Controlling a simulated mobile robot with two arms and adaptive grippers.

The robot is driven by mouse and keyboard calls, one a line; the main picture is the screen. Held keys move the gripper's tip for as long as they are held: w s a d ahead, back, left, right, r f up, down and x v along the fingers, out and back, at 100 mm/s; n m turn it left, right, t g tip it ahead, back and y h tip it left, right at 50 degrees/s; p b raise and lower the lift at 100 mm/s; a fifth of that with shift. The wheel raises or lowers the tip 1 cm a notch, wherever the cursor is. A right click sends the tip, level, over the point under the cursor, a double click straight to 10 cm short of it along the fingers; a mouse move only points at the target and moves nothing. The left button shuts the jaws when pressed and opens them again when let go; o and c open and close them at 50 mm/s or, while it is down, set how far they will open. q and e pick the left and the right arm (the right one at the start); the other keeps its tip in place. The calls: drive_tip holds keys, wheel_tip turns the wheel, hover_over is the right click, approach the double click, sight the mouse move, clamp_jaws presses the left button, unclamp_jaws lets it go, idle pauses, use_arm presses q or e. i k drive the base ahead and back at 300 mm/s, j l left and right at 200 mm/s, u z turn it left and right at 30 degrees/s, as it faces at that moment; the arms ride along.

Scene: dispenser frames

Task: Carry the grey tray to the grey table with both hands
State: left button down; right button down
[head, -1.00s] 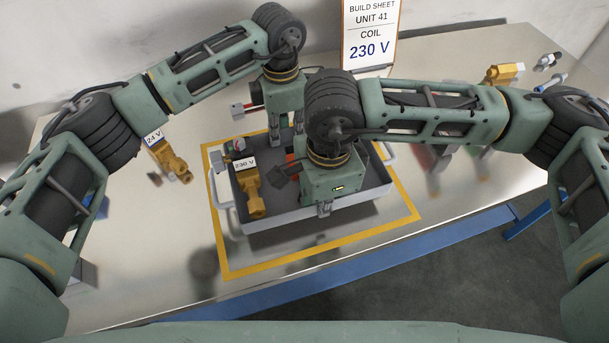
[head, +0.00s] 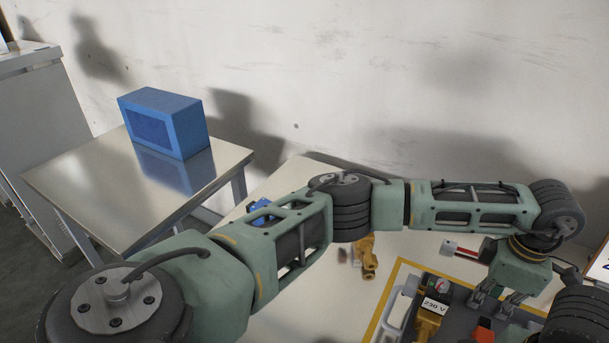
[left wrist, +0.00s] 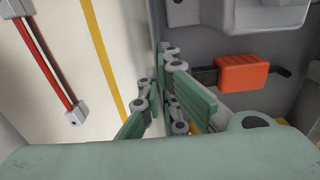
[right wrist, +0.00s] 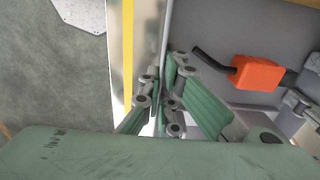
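The grey tray (head: 458,325) is at the lower right of the head view, partly cut off, on the bench inside a yellow outline. It holds a brass valve (head: 428,326) with a 230 V label and an orange part (left wrist: 243,72). My left gripper (head: 494,302) is at the tray's far wall; in the left wrist view its fingers (left wrist: 158,108) are closed on either side of that wall. My right gripper's fingers (right wrist: 160,108) close likewise on the opposite wall in the right wrist view. A metal-topped grey table (head: 85,190) stands at the left.
A blue box (head: 165,122) stands on the grey table towards its back; the table's front and left are bare. A brass valve (head: 368,262) lies on the bench left of the tray. A grey cabinet (head: 35,130) is at far left.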

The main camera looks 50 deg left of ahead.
sight(119, 171)
drive_tip(key=z, duration=0.45)
drive_tip(key=k+j+z, duration=0.1)
drive_tip(key=z, duration=0.3)
drive_tip(key=k+z, duration=0.25)
drive_tip(key=z, duration=0.15)
drive_tip(key=k+z, duration=0.8)
drive_tip(key=k, duration=0.9)
drive_tip(key=k+u, duration=0.3)
drive_tip(key=k, duration=0.55)
drive_tip(key=k+j, duration=0.1)
drive_tip(key=k, duration=0.75)
drive_tip(key=k+u, duration=0.35)
drive_tip(key=k, duration=0.15)
drive_tip(key=u, duration=0.95)
